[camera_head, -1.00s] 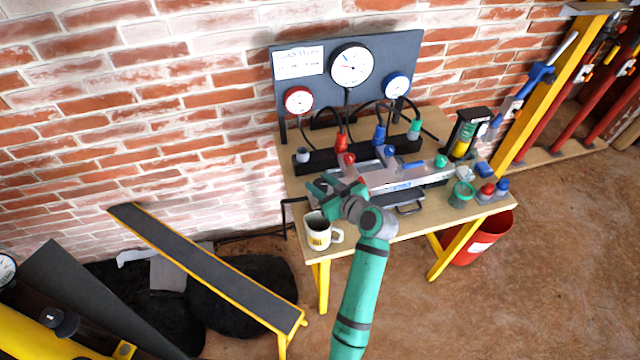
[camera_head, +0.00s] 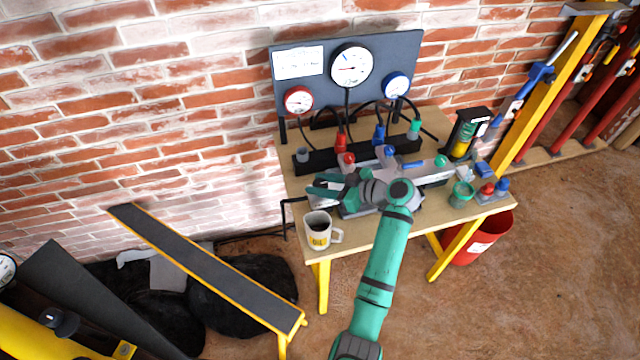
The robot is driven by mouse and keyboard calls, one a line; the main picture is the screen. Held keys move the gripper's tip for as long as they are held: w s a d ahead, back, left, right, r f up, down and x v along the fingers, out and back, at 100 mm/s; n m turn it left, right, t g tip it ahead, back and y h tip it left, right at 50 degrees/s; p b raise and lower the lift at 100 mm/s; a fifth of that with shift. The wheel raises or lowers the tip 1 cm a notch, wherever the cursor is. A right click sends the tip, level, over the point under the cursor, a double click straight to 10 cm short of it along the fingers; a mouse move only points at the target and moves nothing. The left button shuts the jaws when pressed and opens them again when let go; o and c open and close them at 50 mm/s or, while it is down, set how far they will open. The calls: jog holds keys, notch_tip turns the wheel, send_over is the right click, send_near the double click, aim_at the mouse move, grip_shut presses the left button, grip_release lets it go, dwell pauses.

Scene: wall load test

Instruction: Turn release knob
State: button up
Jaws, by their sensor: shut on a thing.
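My gripper (camera_head: 320,186) is at the left end of the grey pump unit (camera_head: 425,172) on the bench, its green fingers pointing left. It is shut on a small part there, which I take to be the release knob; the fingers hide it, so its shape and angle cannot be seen. My wrist covers much of the front of the unit. A red knob (camera_head: 348,158), a blue knob (camera_head: 389,151) and a green knob (camera_head: 441,160) stand along the top of the unit, apart from the fingers.
A mug (camera_head: 318,231) stands close below my gripper, near the front left edge of the bench (camera_head: 375,232). Behind is a gauge board (camera_head: 308,80) with three dials and black hoses. Small jars and a green-and-yellow bottle (camera_head: 466,137) crowd the right side.

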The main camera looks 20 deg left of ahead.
jog(key=shift+f, duration=0.15)
jog(key=o, duration=1)
jog(key=shift+o, duration=0.2)
jog(key=v, duration=1)
jog(key=shift+d+r, duration=0.3)
jog(key=shift+d, duration=0.05)
jog(key=shift+s, duration=0.1)
